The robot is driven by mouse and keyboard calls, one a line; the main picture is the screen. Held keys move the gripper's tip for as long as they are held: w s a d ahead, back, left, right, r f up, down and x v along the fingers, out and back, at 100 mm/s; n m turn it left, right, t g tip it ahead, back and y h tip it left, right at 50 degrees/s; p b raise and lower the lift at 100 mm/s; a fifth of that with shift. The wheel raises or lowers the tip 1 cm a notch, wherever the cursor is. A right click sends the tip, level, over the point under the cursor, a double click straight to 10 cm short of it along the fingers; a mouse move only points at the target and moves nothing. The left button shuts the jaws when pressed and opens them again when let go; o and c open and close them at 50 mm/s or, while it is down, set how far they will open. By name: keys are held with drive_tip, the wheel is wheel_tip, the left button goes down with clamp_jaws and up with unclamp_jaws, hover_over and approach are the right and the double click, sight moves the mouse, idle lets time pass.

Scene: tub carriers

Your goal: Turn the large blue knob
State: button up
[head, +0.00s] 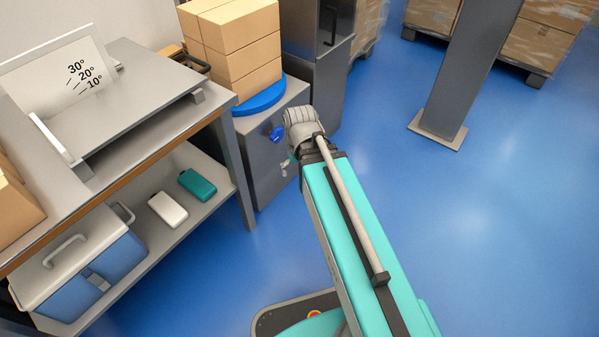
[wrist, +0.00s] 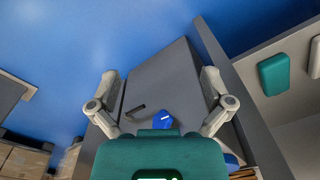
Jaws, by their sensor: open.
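The large blue knob (head: 277,133) sits on the side of a grey metal cabinet (head: 262,168), just left of my wrist in the head view. In the wrist view, the blue knob (wrist: 163,119) shows between my fingers, low in the picture near the teal gripper body, with a pale mark on it. My gripper (wrist: 158,82) is open and empty, its two grey fingers spread either side of the cabinet face. The fingers look apart from the knob. In the head view my arm mostly hides the gripper.
A dark handle (wrist: 137,108) is beside the knob. Cartons (head: 235,45) stand on a blue turntable (head: 262,98) above the cabinet. A workbench (head: 130,110) stands left, with a cooler box (head: 75,262) on its lower shelf. A grey post (head: 465,70) stands right. Blue floor is clear between.

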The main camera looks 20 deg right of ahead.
drive_tip(key=shift+s, duration=0.65)
drive_tip(key=shift+w, duration=0.1)
idle(0.6)
drive_tip(key=n+t+y, duration=0.3)
drive_tip(key=n+t, duration=0.1)
drive_tip(key=n, duration=0.3)
approach(277, 134)
wheel_tip(277, 134, up, 2)
drive_tip(key=w, duration=0.1)
drive_tip(key=shift+d+r+p, duration=0.2)
drive_tip(key=shift+d+p, duration=0.1)
drive_tip(key=shift+d, duration=0.15)
drive_tip(key=shift+f, duration=0.15)
drive_tip(key=b+x, duration=0.8)
drive_tip(key=x, duration=0.1)
drive_tip(key=b+x, duration=0.4)
drive_tip(key=shift+s+f+b, duration=0.15)
drive_tip(key=shift+f+b, duration=0.25)
drive_tip(key=c, duration=0.8)
drive_tip(key=shift+o, duration=0.2)
